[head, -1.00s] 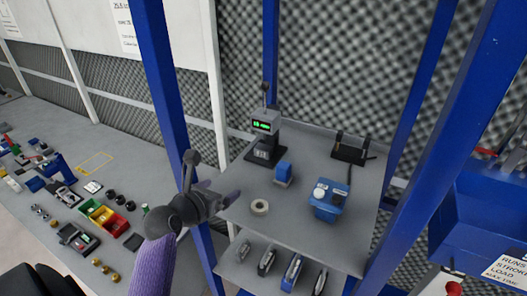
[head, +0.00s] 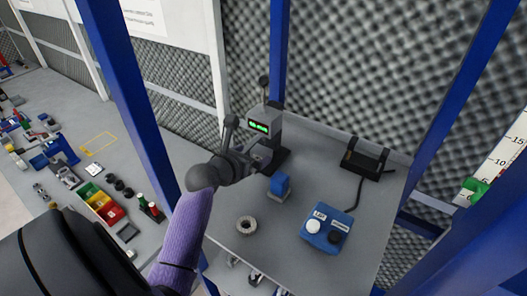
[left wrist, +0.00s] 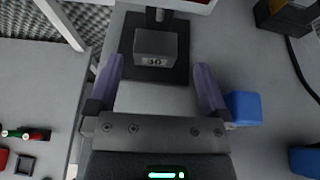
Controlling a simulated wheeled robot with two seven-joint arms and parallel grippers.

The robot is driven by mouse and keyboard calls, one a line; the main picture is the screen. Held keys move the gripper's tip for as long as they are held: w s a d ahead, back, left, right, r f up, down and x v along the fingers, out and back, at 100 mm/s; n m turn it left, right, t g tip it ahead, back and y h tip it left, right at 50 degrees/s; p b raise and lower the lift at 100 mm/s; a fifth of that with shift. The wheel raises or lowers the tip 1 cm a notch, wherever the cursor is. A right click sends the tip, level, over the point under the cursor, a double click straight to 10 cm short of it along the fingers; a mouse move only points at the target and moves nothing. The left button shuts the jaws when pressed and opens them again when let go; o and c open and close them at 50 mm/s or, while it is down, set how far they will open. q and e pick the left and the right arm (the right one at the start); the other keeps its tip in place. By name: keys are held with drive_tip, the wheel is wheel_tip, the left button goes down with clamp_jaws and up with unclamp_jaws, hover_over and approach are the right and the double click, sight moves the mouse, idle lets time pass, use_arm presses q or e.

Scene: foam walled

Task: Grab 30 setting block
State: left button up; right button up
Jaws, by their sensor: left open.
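The setting block marked 30 (left wrist: 155,47) is a grey block on the dark base of a gauge stand, under its spindle, in the left wrist view. In the head view the stand with green digits (head: 262,125) is at the back of the shelf, and my gripper largely hides the block. My left gripper (left wrist: 157,72) is open and empty. Its two purple fingers point towards the block, one on each side, with their tips just short of it. In the head view my left gripper (head: 250,160) is at the left side of the stand. My right gripper is not in view.
A blue block (head: 279,186) stands close to the right of my left gripper. A ring (head: 246,225), a blue box with knobs (head: 326,230) and a black device (head: 364,158) share the grey shelf. Blue posts (head: 125,105) frame it. A cluttered bench lies at left.

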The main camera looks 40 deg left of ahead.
sight(260, 152)
use_arm(q)
drive_tip(key=x, duration=0.2)
drive_tip(key=b+x, duration=0.1)
drive_tip(key=x, duration=0.2)
drive_tip(key=shift+a+f, duration=0.15)
drive_tip(key=shift+f, duration=0.3)
drive_tip(key=shift+w+a+f, duration=0.1)
drive_tip(key=shift+w+f, duration=0.05)
drive_tip(key=shift+w, duration=0.3)
clamp_jaws()
